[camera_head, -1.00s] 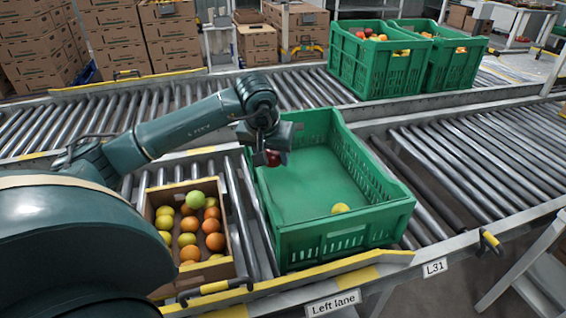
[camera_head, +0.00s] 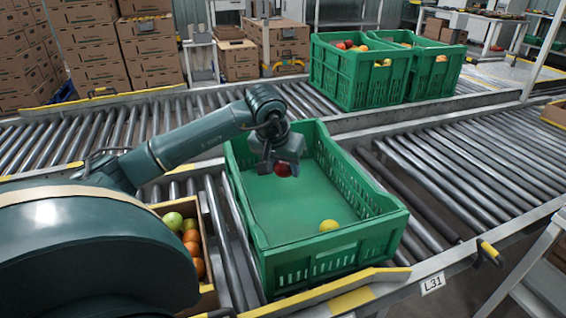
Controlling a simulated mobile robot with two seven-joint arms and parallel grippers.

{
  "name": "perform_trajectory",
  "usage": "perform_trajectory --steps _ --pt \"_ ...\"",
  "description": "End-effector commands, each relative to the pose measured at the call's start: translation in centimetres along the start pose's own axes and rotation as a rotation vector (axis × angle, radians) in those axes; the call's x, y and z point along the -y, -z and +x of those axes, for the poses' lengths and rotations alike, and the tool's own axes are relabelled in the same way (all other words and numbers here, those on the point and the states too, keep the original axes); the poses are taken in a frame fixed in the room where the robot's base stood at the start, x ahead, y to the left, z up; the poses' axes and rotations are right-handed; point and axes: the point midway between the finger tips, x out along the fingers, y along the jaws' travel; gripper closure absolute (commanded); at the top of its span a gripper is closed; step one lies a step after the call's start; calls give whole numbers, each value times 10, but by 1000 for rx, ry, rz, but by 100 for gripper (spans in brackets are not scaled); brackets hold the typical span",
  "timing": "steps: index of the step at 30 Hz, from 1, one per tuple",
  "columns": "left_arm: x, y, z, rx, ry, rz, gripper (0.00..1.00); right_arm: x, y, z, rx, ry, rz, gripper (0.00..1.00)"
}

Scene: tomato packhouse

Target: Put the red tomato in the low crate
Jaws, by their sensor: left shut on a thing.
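The low crate (camera_head: 397,222) is a green, open crate on the near roller lane. A yellow tomato (camera_head: 328,226) lies on its floor near the front. My left gripper (camera_head: 276,168) points down inside the crate's outline, toward its far left part. It is shut on the red tomato (camera_head: 283,171), which is partly hidden by the fingers. I cannot tell how high the tomato is above the crate floor. My right gripper is not in view.
A cardboard box (camera_head: 207,288) with green and orange tomatoes stands left of the crate, partly hidden by my arm. Two filled green crates (camera_head: 342,82) (camera_head: 432,85) stand on the far lane. Bare rollers (camera_head: 470,185) lie to the right.

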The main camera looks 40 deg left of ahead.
Motion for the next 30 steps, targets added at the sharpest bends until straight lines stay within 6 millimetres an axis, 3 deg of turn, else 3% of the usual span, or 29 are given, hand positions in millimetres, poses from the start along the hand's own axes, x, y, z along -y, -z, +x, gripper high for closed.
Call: perform_trajectory --steps 13,30 --pt "1 -22 54 0 1 0 65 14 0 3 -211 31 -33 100" --pt "0 -47 116 -1 1 -1 65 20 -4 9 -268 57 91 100"
